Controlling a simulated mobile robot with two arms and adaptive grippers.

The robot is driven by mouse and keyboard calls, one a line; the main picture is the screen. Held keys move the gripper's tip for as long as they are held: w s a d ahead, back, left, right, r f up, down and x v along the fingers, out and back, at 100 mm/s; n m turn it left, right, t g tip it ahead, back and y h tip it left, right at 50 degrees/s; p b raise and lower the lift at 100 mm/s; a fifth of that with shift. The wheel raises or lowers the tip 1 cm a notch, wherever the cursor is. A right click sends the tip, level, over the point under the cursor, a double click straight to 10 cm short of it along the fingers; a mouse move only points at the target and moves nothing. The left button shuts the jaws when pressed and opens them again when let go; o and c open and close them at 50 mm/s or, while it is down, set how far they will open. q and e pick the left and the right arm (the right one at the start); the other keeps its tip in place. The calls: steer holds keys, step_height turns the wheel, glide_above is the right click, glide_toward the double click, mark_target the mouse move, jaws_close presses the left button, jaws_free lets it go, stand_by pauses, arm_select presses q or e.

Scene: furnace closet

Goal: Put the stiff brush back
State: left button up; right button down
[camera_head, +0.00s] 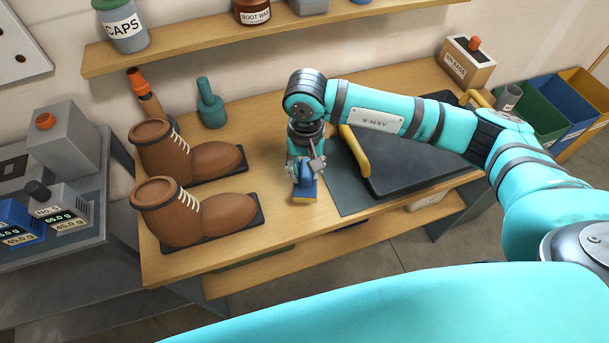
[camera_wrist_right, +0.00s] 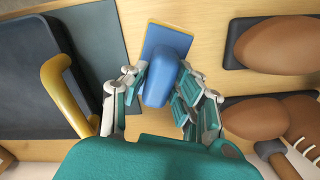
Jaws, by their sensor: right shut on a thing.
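A blue brush (camera_head: 304,192) with a rounded grip and a tan edge along its base is at the bench's front, between the boots and the dark mat. My right gripper (camera_head: 306,172) reaches down over it and is shut on its grip. In the right wrist view the blue brush (camera_wrist_right: 168,75) sits between the two fingers of my right gripper (camera_wrist_right: 160,92). Its underside is hidden, and I cannot tell whether it touches the bench top. My left gripper is not in view.
Two brown boots (camera_head: 215,215) stand left of the brush on the wooden bench (camera_head: 255,115). Behind the boots are an orange-topped tool (camera_head: 138,82) and a teal tool (camera_head: 210,108). A shelf (camera_head: 185,45) overhangs the back.

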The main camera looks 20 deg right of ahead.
steer(key=shift+f, duration=0.65)
step_height(320, 180, down, 4)
steer(key=shift+w+r+p, duration=0.1)
steer(key=shift+w+p, duration=0.05)
steer(key=shift+p, duration=0.55)
steer(key=c, duration=1.5)
jaws_free()
steer(key=o, duration=0.5)
steer(key=shift+c, duration=0.2)
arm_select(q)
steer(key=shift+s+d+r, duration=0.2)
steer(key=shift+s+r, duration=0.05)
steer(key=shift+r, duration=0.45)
